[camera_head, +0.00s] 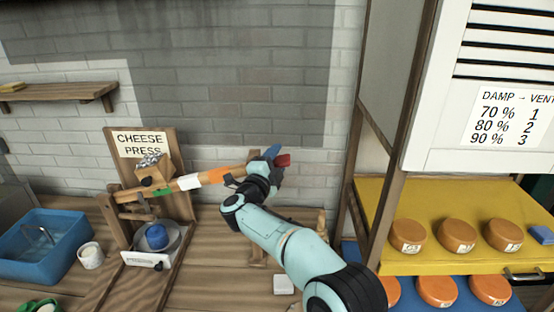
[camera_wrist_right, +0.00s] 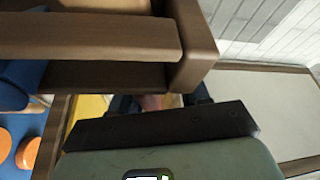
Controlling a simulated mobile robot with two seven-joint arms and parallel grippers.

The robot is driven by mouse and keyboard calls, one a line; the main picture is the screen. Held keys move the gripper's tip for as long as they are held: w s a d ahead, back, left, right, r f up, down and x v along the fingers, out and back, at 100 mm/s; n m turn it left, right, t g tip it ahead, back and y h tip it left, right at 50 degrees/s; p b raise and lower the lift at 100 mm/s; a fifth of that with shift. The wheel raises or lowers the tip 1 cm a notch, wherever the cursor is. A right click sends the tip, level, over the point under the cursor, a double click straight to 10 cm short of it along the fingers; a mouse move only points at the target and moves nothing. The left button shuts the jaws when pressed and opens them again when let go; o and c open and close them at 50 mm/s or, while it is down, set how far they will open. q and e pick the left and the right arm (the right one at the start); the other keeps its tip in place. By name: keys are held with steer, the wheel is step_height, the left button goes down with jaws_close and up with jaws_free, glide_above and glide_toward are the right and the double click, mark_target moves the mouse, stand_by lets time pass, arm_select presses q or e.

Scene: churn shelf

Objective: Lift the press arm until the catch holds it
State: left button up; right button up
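The cheese press (camera_head: 185,200) stands on the wooden counter at the left, under its "CHEESE PRESS" sign (camera_head: 139,144). The contact is partly hidden. I cannot make out the catch. My left gripper is not in view.
A rack with a yellow shelf (camera_head: 380,207) of orange cheeses stands at the right; its brown post (camera_head: 352,150) is close to my right gripper. A blue basin (camera_head: 45,250) and a white cup (camera_head: 91,256) are at the left. A blue piece (camera_head: 157,236) sits in the press.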

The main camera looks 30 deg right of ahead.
steer(key=shift+r, duration=0.1)
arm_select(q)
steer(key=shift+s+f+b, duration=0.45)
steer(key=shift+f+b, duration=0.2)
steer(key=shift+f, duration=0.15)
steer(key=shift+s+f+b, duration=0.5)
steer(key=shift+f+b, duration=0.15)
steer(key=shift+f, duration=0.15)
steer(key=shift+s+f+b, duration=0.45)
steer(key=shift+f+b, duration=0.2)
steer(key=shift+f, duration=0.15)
arm_select(e)
steer(key=v, duration=1.3)
steer(key=shift+s, duration=0.15)
steer(key=shift+a, duration=0.15)
